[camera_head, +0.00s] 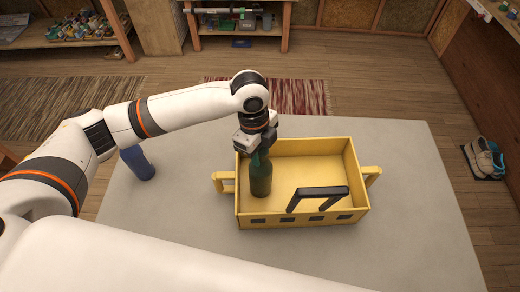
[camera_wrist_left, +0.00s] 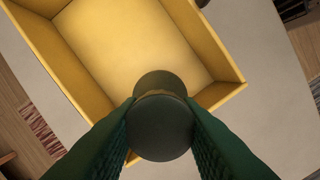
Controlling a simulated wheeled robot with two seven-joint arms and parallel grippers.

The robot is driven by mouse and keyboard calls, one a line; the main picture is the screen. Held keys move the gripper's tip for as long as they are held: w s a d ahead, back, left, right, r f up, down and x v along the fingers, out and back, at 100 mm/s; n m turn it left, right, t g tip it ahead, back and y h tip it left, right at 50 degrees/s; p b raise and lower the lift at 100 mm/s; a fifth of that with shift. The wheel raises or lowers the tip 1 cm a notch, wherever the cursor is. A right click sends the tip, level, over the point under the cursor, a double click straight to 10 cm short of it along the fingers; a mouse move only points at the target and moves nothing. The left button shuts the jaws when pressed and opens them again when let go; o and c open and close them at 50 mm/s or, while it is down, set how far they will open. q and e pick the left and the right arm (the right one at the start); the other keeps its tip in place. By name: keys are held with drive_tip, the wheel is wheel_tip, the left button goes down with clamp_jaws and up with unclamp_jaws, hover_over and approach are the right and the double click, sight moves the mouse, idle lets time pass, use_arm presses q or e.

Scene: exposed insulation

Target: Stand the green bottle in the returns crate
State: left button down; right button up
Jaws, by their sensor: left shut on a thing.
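The dark green bottle (camera_head: 261,178) is upright inside the yellow crate (camera_head: 318,147), near its left wall. I cannot tell whether its base touches the crate floor. My left gripper (camera_head: 258,146) is above the bottle and shut on its upper part. In the left wrist view the bottle (camera_wrist_left: 160,128) sits between the two fingers, seen from above, with the crate (camera_wrist_left: 215,93) beyond it. My right gripper is not in view.
A black handle-shaped bar (camera_head: 318,191) stands at the crate's near side. A blue cylindrical thing (camera_head: 138,163) stands on the grey table (camera_head: 410,200) at the left, close to my left arm. The table right of the crate is clear.

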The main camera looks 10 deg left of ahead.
use_arm(q)
drive_tip(key=c, duration=1.1)
unclamp_jaws()
drive_tip(key=shift+f, duration=0.1)
drive_tip(key=shift+o, duration=0.2)
wheel_tip(320, 180, up, 12)
drive_tip(key=a+b, duration=0.1)
drive_tip(key=b, duration=0.1)
drive_tip(key=shift+w+a, duration=0.15)
drive_tip(key=shift+w, duration=0.15)
drive_tip(key=shift+s, duration=0.1)
